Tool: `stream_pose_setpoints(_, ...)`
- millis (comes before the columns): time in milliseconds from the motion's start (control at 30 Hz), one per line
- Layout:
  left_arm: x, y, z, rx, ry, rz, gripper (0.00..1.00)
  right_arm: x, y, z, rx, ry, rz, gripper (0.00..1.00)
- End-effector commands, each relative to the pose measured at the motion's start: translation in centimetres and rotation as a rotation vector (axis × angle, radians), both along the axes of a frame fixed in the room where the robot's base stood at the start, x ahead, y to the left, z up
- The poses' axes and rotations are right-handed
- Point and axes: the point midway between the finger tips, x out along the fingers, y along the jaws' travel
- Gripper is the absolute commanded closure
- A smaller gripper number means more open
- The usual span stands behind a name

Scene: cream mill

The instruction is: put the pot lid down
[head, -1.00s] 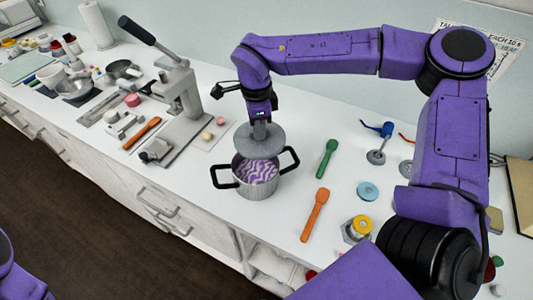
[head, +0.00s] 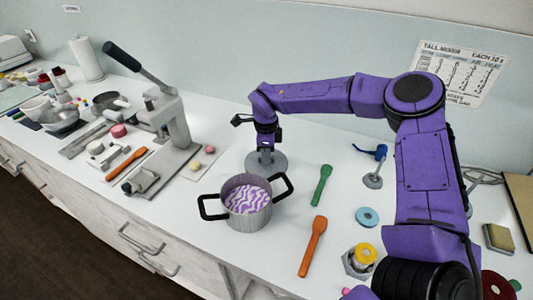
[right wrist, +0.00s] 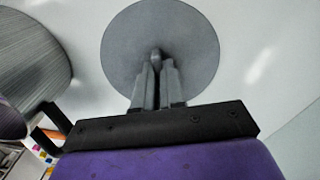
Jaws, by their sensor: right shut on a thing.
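The grey round pot lid (head: 278,165) is at my right gripper (head: 266,151), just behind the pot on the white counter. In the right wrist view the lid (right wrist: 195,35) lies flat beyond the fingers, and my right gripper (right wrist: 157,80) is shut on its knob. The lid looks at or very near the counter surface; I cannot tell whether it touches. The pot (head: 248,218) stands open, with purple and white swirled contents and two black handles. In the right wrist view the pot (right wrist: 40,50) is at the left edge. My left gripper is not in view.
A green spoon (head: 321,184) and an orange spoon (head: 313,246) lie right of the pot. A grey lever press (head: 172,125) stands to the left. A blue ring (head: 368,217) lies further right. The counter behind the lid is clear.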

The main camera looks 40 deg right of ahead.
Motion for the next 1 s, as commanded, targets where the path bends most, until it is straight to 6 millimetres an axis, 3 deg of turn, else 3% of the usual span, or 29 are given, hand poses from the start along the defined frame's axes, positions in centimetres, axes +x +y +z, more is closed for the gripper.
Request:
stream_pose_setpoints(300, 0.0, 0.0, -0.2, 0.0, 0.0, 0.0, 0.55, 0.0, 0.0, -0.4, 0.001, -0.001, 0.0, 1.0)
stream_pose_setpoints(333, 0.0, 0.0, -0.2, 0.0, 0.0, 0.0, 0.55, 0.0, 0.0, -0.3, 0.001, -0.001, 0.0, 0.84)
stream_pose_setpoints(400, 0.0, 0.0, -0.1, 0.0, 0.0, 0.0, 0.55, 0.0, 0.0, -0.3, 0.001, -0.001, 0.0, 0.65)
stream_pose_setpoints(667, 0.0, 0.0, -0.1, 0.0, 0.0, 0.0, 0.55, 0.0, 0.0, -0.2, 0.001, -0.001, 0.001, 0.65)
stream_pose_setpoints(833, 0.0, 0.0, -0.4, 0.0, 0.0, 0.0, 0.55, 0.1, 0.0, 1.6, 0.0, -0.005, 0.001, 0.65)
stream_pose_setpoints(1000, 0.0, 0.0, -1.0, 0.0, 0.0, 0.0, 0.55, 0.1, 0.1, 6.0, 0.001, -0.007, 0.0, 0.65)
